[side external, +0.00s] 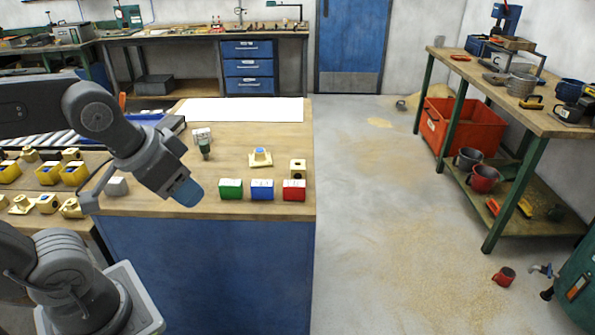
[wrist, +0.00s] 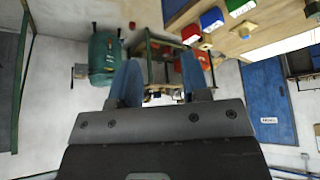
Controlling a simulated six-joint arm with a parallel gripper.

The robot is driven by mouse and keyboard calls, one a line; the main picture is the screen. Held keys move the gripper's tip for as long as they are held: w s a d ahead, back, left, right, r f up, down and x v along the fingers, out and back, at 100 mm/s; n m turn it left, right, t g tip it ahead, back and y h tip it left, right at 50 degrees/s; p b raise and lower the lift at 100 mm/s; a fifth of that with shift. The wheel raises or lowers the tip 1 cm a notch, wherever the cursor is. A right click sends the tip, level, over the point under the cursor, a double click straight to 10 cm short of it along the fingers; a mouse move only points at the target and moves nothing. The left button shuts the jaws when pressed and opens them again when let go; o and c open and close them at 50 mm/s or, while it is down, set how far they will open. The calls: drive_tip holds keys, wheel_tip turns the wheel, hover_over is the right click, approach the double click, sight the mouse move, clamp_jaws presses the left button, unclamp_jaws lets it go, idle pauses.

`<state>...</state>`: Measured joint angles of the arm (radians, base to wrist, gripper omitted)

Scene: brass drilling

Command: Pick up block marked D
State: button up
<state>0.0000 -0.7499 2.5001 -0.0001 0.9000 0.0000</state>
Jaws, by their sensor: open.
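My gripper (side external: 187,191) is open and empty, raised above the front left part of the wooden-topped bench. Its two blue fingers (wrist: 160,82) stand apart in the wrist view. A brass-coloured block with a dark hole (side external: 298,168) stands behind the red box.
Green (side external: 231,189), blue (side external: 262,190) and red (side external: 294,190) boxes with white tops line the bench's front right. A small green-and-grey device (side external: 203,143) stands behind them. A white sheet (side external: 245,110) covers the back. Several yellow containers and brass pieces are at left.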

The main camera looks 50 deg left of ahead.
drive_tip(key=o, duration=0.6)
drive_tip(key=shift+o, duration=0.2)
drive_tip(key=n+g+y, duration=0.2)
drive_tip(key=n+y, duration=0.1)
drive_tip(key=n, duration=0.6)
hover_over(298, 165)
drive_tip(key=s+d, duration=0.3)
wheel_tip(298, 165, down, 8)
drive_tip(key=x, duration=1.3)
drive_tip(key=shift+s+a+f, duration=0.1)
drive_tip(key=shift+s+f, duration=0.15)
drive_tip(key=shift+f, duration=0.2)
